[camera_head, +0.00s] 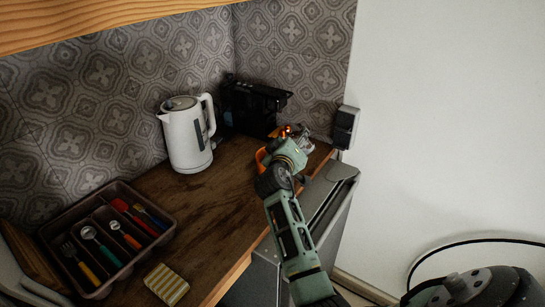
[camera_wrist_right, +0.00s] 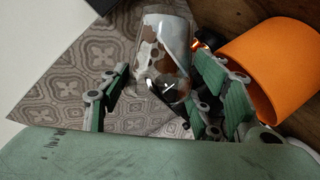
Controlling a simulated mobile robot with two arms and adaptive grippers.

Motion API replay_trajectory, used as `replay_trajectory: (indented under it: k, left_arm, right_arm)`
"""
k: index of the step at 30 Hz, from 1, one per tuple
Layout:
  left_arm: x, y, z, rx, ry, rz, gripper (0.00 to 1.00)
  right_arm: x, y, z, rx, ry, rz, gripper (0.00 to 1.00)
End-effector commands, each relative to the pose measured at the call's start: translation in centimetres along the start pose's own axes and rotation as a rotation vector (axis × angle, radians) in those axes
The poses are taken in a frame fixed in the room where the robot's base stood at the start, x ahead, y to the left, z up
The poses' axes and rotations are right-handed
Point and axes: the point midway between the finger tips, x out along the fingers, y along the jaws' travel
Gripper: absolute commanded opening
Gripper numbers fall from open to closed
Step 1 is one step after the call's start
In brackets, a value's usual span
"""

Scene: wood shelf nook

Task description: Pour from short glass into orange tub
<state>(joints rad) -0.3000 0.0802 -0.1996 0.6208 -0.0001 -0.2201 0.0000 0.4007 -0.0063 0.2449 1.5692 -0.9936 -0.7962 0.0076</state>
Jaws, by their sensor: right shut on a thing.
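My right gripper (camera_head: 296,137) is at the back right of the wooden counter, shut on the short glass (camera_head: 307,146). In the right wrist view the gripper (camera_wrist_right: 162,78) has its fingers on either side of the clear short glass (camera_wrist_right: 165,40). Brown and pale patches show in the glass; I cannot tell contents from background seen through it. The orange tub (camera_head: 261,157) is mostly hidden behind my gripper in the head view. In the right wrist view the orange tub (camera_wrist_right: 275,65) is just right of the glass, its opening partly behind a finger. My left gripper is out of view.
A white kettle (camera_head: 186,137) stands left of the gripper. A black appliance (camera_head: 252,106) is behind it, near the tiled wall. A cutlery tray (camera_head: 165,205) and a yellow striped sponge (camera_head: 166,284) are at front left. The middle of the counter (camera_head: 215,205) is clear.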

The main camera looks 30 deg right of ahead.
Motion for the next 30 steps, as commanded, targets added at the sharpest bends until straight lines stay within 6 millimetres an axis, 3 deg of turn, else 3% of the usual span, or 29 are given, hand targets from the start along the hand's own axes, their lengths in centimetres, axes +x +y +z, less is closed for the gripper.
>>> replay_trajectory:
  k: [30]
  left_arm:
    - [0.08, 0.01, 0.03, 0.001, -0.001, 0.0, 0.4]
  right_arm:
    - [-0.16, 0.0, -0.54, -0.133, 0.011, 0.044, 0.22]
